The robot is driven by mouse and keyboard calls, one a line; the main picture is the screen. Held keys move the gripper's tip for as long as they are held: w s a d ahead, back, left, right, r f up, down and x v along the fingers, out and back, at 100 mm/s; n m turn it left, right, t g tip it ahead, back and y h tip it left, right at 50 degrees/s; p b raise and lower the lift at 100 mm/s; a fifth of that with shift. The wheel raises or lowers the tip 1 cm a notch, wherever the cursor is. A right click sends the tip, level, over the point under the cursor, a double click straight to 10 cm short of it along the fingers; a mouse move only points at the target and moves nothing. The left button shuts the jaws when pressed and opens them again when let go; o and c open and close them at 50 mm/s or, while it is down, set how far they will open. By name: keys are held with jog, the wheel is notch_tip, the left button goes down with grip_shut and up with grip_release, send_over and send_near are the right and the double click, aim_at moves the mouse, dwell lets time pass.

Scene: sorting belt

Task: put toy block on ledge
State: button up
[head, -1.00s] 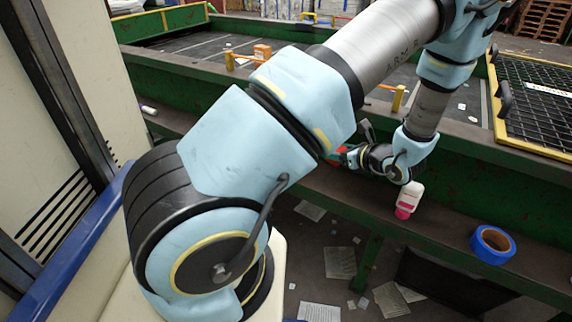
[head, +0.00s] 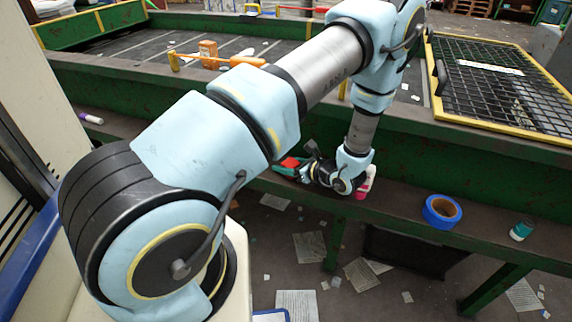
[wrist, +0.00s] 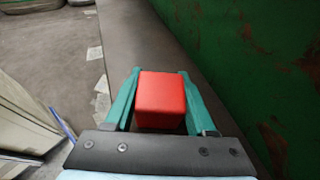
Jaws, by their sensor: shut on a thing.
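The toy block is a red cube (wrist: 160,100) between the two teal fingers of my gripper (wrist: 158,85) in the wrist view. My gripper is shut on it. In the head view, the block (head: 291,162) shows as a small red patch at my gripper (head: 284,165), partly hidden. The ledge (head: 405,198) is a long dark brown strip along the green belt wall. It also shows in the wrist view (wrist: 135,35), running ahead under the block. I cannot tell whether the block touches the ledge.
A white bottle with a pink cap (head: 364,186) stands on the ledge close behind my wrist, partly hidden. A blue tape roll (head: 441,211) and a teal-and-white container (head: 521,229) are further right. The green wall (wrist: 250,60) rises along the right. Papers lie on the floor below.

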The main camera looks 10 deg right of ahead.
jog(key=shift+f, duration=0.2)
jog(key=o, duration=1.4)
jog(key=shift+r, duration=0.1)
jog(key=shift+c, duration=0.2)
jog(key=shift+r, duration=0.1)
